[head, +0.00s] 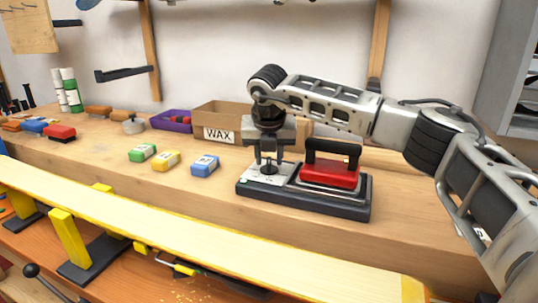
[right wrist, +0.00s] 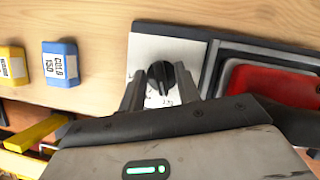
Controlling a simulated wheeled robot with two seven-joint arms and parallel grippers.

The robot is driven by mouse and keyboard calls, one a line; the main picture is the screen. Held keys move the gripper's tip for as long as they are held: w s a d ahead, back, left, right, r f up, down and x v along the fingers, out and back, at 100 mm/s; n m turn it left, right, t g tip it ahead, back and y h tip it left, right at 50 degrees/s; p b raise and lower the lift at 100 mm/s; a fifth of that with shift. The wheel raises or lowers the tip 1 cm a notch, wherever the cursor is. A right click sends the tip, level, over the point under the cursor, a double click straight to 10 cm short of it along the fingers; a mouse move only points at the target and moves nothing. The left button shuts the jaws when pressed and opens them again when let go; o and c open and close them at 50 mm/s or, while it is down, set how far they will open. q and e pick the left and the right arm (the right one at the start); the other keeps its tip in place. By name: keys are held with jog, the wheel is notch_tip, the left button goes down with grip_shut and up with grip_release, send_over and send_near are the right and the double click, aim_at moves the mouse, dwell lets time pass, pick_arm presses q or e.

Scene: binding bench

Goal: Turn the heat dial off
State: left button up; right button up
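The heat dial (right wrist: 160,76) is a black knob on a pale panel (right wrist: 145,50) with small printed marks. In the head view the panel is at the left end of the dark iron stand (head: 330,208). A red iron (head: 330,174) with a black handle rests on the stand's right part. My right gripper (head: 268,165) points down over the panel. In the right wrist view its two fingers are apart, one on each side of the dial; I cannot tell whether they touch it. The dial's exact setting is hard to read. My left gripper is out of view.
Green (head: 142,152), yellow (head: 166,160) and blue (head: 205,166) wax blocks lie left of the stand. A long pale ski (head: 190,232) runs along the front.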

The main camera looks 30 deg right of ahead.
grip_shut()
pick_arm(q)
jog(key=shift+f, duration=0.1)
pick_arm(e)
jog(key=shift+n, duration=0.4)
jog(key=shift+n+y, duration=0.4)
jog(key=shift+n, duration=0.2)
jog(key=shift+n+t+y, duration=0.3)
jog(key=shift+n, duration=0.6)
jog(key=n, duration=0.1)
jog(key=n+y+p, duration=0.1)
jog(key=n, duration=0.1)
jog(key=shift+d+r+n, duration=0.1)
jog(key=shift+r+n, duration=0.05)
jog(key=shift+n, duration=0.15)
jog(key=n+y+p, duration=0.1)
jog(key=n, duration=0.1)
jog(key=shift+n+p, duration=0.3)
jog(key=shift+n, duration=0.1)
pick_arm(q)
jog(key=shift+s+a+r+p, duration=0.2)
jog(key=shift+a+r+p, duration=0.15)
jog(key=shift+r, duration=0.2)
pick_arm(e)
jog(key=shift+n+y, duration=0.5)
jog(key=shift+n, duration=0.3)
